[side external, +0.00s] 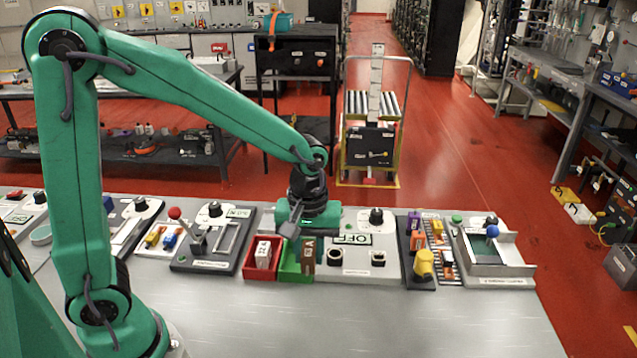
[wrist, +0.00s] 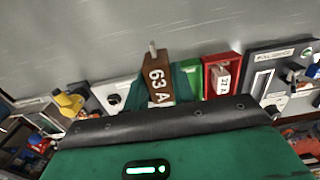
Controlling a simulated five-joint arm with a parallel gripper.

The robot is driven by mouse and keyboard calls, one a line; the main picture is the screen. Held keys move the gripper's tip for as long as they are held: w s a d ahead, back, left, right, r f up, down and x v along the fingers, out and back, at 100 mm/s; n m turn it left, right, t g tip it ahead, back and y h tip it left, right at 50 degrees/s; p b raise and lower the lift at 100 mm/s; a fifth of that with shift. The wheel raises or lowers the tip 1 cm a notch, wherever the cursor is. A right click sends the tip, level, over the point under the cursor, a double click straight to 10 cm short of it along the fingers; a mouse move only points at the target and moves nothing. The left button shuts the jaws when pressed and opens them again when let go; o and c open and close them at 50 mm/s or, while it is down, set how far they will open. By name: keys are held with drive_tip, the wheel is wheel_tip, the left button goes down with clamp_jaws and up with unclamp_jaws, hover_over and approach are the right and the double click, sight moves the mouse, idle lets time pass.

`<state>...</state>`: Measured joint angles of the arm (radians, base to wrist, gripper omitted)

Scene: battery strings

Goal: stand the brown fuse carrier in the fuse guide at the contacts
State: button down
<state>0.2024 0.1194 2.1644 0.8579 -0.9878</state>
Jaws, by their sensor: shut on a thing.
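The brown fuse carrier (side external: 308,252) stands upright at the right side of the green tray (side external: 290,273) in the side view. In the wrist view the carrier (wrist: 158,82) shows "63 A" and a metal pin at one end. My gripper (side external: 304,236) is shut on it from above; the fingertips are partly hidden. Right of it, the white panel (side external: 350,274) carries two dark square fittings (side external: 335,257) (side external: 378,257), which look like the contacts. I cannot clearly make out the fuse guide. Whether the carrier touches the tray floor is not clear.
A red tray (side external: 262,274) with a pale labelled carrier (side external: 263,254) is left of the green tray. A black knob (side external: 376,216) and an "OFF" sign (side external: 352,239) stand behind the fittings. A yellow piece (side external: 424,263) is further right. The grey table front is clear.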

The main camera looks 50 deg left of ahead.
drive_tip(key=shift+w+a, duration=0.3)
drive_tip(key=shift+w, duration=0.15)
drive_tip(key=w+a+f, duration=0.1)
drive_tip(key=w+a, duration=0.5)
drive_tip(key=a, duration=0.4)
drive_tip(key=w+a+f, duration=0.1)
drive_tip(key=w+a, duration=0.6)
drive_tip(key=a, duration=0.4)
drive_tip(key=shift+w, duration=0.3)
drive_tip(key=shift+f, duration=0.2)
drive_tip(key=shift+f, duration=4.1)
drive_tip(key=shift+f, duration=0.25)
drive_tip(key=c, duration=1.1)
unclamp_jaws()
drive_tip(key=shift+r, duration=0.1)
